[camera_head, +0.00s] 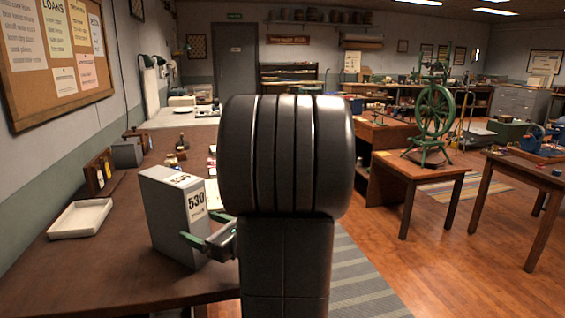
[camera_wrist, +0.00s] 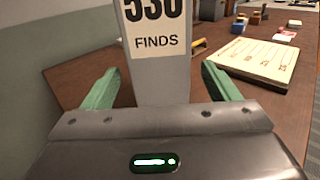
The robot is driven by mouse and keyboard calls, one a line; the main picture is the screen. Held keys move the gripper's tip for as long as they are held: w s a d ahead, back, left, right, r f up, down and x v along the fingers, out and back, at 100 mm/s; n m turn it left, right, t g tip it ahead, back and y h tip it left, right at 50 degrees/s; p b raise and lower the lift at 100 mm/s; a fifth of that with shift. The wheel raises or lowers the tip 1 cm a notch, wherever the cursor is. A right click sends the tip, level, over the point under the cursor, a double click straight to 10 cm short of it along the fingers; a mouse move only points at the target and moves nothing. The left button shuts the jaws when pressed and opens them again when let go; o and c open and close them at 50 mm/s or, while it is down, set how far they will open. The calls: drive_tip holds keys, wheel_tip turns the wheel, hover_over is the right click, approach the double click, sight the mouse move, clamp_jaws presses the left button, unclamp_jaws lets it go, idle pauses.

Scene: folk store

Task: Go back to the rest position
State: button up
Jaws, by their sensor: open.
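My gripper (camera_head: 199,226) is open at the front right of a grey upright box file (camera_head: 165,218) on the brown counter. Its two green fingers are spread apart. In the wrist view, the box file (camera_wrist: 160,75) stands between the fingers (camera_wrist: 158,70), with a visible gap on each side. Its white label reads 530 and FINDS. Nothing is gripped. The box file's foot is hidden behind my gripper's body in the wrist view. My large dark arm link hides the middle of the head view.
A white tray (camera_head: 80,218) lies left of the box file on the counter (camera_head: 90,265). A pale printed board (camera_wrist: 258,62) lies to the right in the wrist view. A wall is close on the left. A table with a green spinning wheel (camera_head: 433,115) stands right, with open floor before it.

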sight(180, 179)
drive_tip(key=x, duration=0.6)
drive_tip(key=r+p, duration=0.1)
drive_tip(key=r, duration=0.6)
drive_tip(key=r+p, duration=0.1)
drive_tip(key=r, duration=0.2)
drive_tip(key=shift+a+r+p, duration=0.15)
drive_tip(key=shift+a+p, duration=0.1)
drive_tip(key=shift+p, duration=0.05)
drive_tip(key=shift+w+d+f, duration=0.2)
drive_tip(key=shift+d+f, duration=0.05)
drive_tip(key=shift+d+f+p, duration=0.1)
drive_tip(key=shift+d+p, duration=0.2)
drive_tip(key=shift+d, duration=0.55)
drive_tip(key=shift+f, duration=0.1)
